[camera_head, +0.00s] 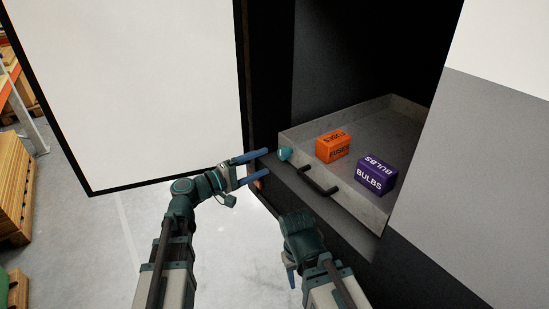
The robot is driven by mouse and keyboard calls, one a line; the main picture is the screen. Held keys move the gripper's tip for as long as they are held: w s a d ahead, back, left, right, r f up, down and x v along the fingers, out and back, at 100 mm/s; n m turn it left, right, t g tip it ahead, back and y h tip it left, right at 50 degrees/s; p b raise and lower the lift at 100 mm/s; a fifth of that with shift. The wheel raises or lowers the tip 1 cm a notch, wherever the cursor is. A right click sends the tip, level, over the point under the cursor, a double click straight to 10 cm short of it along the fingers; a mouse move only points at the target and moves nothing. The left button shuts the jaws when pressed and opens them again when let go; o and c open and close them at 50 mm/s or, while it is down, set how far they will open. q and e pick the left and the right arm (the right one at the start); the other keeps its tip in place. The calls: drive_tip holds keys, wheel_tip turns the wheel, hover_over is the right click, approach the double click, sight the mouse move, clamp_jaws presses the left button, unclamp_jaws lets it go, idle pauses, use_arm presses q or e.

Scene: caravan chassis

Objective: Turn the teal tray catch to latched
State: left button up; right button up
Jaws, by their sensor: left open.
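The teal tray catch (284,154) is a small knob at the front left corner of the grey metal tray (293,136). Its exact turn is too small to tell. My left gripper (267,162) is open, with its two blue fingers pointing right towards the catch. The fingertips are just left of the catch, and I see nothing between them. My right gripper (290,272) shows only as a bit of blue beside its dark wrist, low in the middle; its fingers are mostly hidden.
An orange box (333,147) and a purple BULBS box (376,175) sit in the tray. A black handle (319,182) is on the tray's front. A large white door panel (140,90) stands open at left. Wooden crates (12,185) are at far left.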

use_arm(q)
drive_tip(key=v, duration=0.6)
idle(0.3)
drive_tip(key=s+d+f+m+g+y, duration=0.25)
drive_tip(key=s+d+f+g, duration=0.2)
drive_tip(key=f, duration=0.25)
drive_tip(key=s+d+f+m+g+y, duration=0.2)
drive_tip(key=s+d+f+m+g, duration=0.15)
drive_tip(key=d+f, duration=0.25)
drive_tip(key=s+a+f+m+g+y, duration=0.3)
drive_tip(key=s+a+f+m+y, duration=0.2)
drive_tip(key=s+f+y, duration=0.5)
wheel_tip(320, 180, up, 17)
drive_tip(key=y+p, duration=0.1)
drive_tip(key=p, duration=1.4)
drive_tip(key=shift+s+a+p, duration=0.2)
drive_tip(key=shift+s+p, duration=0.2)
